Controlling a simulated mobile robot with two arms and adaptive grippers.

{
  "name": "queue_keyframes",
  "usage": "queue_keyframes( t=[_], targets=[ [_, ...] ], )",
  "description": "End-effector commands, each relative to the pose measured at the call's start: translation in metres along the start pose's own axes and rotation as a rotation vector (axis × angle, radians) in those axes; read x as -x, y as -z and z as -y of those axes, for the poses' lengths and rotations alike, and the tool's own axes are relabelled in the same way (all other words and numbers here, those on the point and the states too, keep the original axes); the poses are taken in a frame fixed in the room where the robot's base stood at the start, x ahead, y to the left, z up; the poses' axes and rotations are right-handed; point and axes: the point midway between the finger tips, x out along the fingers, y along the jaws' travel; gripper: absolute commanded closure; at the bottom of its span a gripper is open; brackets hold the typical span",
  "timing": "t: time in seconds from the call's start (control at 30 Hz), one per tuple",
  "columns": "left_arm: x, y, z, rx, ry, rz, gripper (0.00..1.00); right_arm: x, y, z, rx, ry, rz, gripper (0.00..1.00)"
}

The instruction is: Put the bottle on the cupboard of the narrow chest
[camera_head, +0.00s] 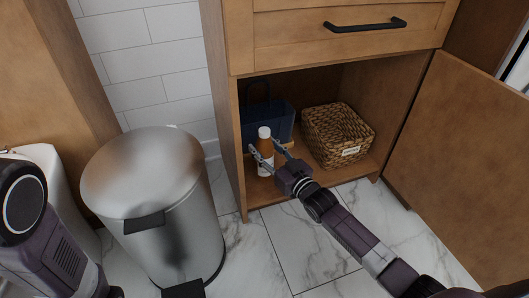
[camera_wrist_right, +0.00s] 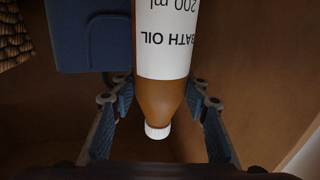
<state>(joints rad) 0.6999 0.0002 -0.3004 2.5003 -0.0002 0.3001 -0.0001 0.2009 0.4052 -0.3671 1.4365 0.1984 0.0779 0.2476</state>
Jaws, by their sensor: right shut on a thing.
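The bottle (camera_head: 265,150) is amber with a white cap and a white label. It stands upright inside the open cupboard (camera_head: 288,184) of the narrow wooden chest, near its front left. My right gripper (camera_head: 268,156) reaches in from the front, with one finger on each side of the bottle. In the right wrist view the bottle (camera_wrist_right: 163,98) shows its "BATH OIL" label between the two fingers (camera_wrist_right: 160,108). The right gripper is shut on the bottle. Whether the bottle's base touches the cupboard floor is hard to tell. My left arm is at the lower left; its fingers are out of view.
A dark blue bag or box (camera_head: 283,122) stands behind the bottle, and a wicker basket (camera_head: 338,135) is to its right. The cupboard door (camera_head: 465,150) is swung open at the right. A metal bin (camera_head: 165,245) stands to the left. A drawer (camera_head: 350,32) is above.

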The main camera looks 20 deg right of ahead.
Motion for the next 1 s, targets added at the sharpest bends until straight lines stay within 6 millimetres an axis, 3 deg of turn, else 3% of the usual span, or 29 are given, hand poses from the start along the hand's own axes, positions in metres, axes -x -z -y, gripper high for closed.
queue_keyframes(
  t=[0.3, 0.33, 0.47, 0.8, 1.0],
  targets=[
    [0.0, 0.0, 0.0, 0.0, -0.001, -0.001, 0.85, -0.001, 0.001, 0.0, 0.0, 0.0, -0.004, 1.0],
    [-0.001, 0.0, 0.0, 0.0, -0.001, -0.001, 0.85, 0.0, -0.002, 0.0, 0.0, -0.001, 0.002, 0.55],
    [-0.001, 0.0, 0.0, 0.0, -0.001, -0.001, 0.85, 0.0, -0.001, 0.0, 0.0, -0.001, 0.002, 0.41],
    [-0.003, -0.001, 0.0, 0.0, -0.001, -0.001, 0.85, 0.001, 0.002, 0.0, 0.0, -0.001, 0.002, 0.41],
    [-0.023, -0.008, 0.005, 0.0, -0.001, 0.0, 0.85, 0.029, 0.005, 0.0, -0.001, -0.001, 0.006, 0.41]
  ],
)
